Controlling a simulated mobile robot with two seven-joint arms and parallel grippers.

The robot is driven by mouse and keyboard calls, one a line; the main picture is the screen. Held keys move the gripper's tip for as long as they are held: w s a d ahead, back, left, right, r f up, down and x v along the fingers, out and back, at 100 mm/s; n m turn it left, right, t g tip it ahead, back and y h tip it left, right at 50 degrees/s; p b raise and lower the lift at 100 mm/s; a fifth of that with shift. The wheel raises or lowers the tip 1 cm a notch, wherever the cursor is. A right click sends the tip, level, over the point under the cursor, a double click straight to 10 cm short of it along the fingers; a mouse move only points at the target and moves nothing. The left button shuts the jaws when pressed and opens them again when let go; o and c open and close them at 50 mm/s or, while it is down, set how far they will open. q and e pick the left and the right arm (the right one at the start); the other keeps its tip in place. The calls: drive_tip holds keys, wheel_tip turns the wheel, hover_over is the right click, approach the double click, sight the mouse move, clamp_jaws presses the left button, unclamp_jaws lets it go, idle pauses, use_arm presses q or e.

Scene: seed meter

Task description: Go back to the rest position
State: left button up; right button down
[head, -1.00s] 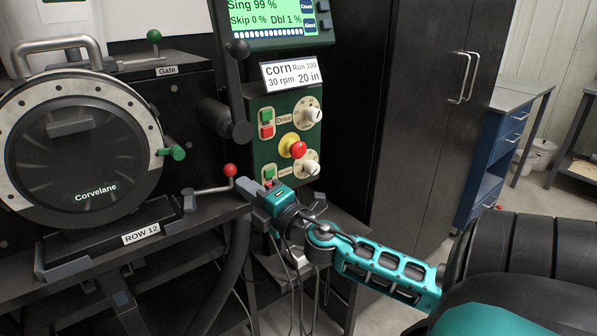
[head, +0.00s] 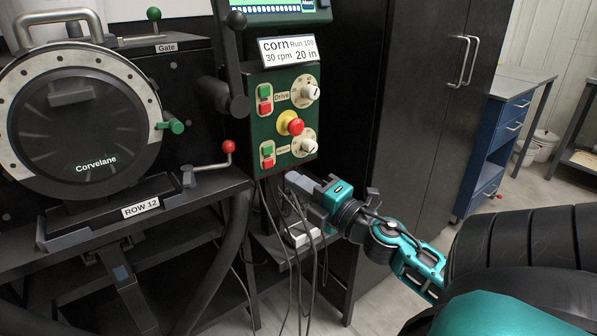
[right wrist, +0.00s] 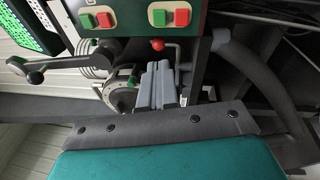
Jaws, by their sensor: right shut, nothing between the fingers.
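My right gripper (head: 296,184) is in front of and just below the green control panel (head: 262,130), apart from the knobs. It is shut and empty. In the right wrist view its closed grey fingers (right wrist: 158,85) point toward the seed meter, whose round edge (right wrist: 122,88) shows behind them. The seed meter (head: 85,135), marked Corvelane, stands at the left of the head view above the ROW 12 label (head: 141,207). My left gripper is in neither view.
A red-knobbed lever (head: 228,147) sticks out beside the meter.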

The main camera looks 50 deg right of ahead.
use_arm(q)
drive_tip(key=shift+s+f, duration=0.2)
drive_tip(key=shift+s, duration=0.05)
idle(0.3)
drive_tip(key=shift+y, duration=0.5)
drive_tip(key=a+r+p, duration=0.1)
drive_tip(key=p, duration=0.2)
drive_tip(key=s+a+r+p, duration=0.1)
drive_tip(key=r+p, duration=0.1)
drive_tip(key=p, duration=0.1)
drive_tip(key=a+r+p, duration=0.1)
drive_tip(key=p, duration=0.2)
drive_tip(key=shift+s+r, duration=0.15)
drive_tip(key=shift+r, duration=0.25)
use_arm(e)
drive_tip(key=s+a+f+m+g+y, duration=0.1)
drive_tip(key=s+a+f+m+g, duration=0.3)
drive_tip(key=a+f+m, duration=0.4)
drive_tip(key=s+a+f+m+g+y, duration=0.2)
drive_tip(key=a+f+m, duration=0.6)
drive_tip(key=a, duration=0.9)
wheel_tip(320, 180, down, 3)
drive_tip(key=s+g, duration=0.2)
drive_tip(key=shift+s+a+g, duration=0.15)
drive_tip(key=shift+s+g, duration=0.05)
drive_tip(key=shift+g, duration=0.2)
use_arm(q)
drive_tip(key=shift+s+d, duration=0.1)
